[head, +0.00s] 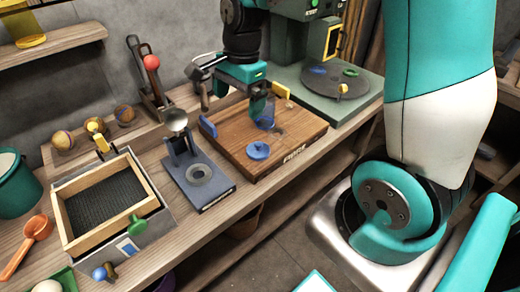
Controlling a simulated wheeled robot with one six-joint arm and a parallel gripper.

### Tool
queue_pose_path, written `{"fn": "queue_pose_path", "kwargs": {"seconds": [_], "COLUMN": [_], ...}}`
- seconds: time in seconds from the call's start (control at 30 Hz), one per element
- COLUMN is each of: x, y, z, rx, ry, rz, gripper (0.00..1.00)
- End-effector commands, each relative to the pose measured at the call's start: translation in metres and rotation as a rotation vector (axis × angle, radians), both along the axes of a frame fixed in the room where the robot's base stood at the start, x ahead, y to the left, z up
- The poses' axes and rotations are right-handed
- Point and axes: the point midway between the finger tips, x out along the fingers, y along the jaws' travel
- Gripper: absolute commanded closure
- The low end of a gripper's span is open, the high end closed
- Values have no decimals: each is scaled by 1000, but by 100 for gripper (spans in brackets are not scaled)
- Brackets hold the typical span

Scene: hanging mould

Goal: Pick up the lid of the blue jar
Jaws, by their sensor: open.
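A round blue lid (258,150) with a small knob lies on the wooden board (235,142), near its front edge. A translucent blue jar (267,118) stands behind it and slightly right on the same board. My gripper (257,106) points down over the board, above and behind the lid and close beside the jar. It is open and apart from the lid. Its fingers partly overlap the jar in this view, so I cannot tell if they touch it.
A blue stand with a ring (200,174) is left of the board. A wood-framed tray (145,200) is farther left. A green machine base with a dark disc (340,82) is at the right. Blue (208,127) and yellow (281,90) blocks sit at the board's edges.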

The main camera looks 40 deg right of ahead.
Motion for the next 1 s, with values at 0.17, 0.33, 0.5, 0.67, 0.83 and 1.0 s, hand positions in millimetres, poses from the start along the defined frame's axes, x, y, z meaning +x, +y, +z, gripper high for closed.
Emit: {"fn": "queue_pose_path", "kwargs": {"seconds": [0.17,0.33,0.5,0.67,0.83,1.0], "x": [26,33,33,33,33,34], "y": [-61,-85,-87,-86,-86,-86], "z": [-42,-61,-89,-126,-161,-179], "rx": [-56,-81,-86,-85,-84,-83], "ry": [72,92,98,98,95,91], "rz": [-553,-782,-811,-808,-807,-806], "gripper": [0,0,0,0,0,0]}}
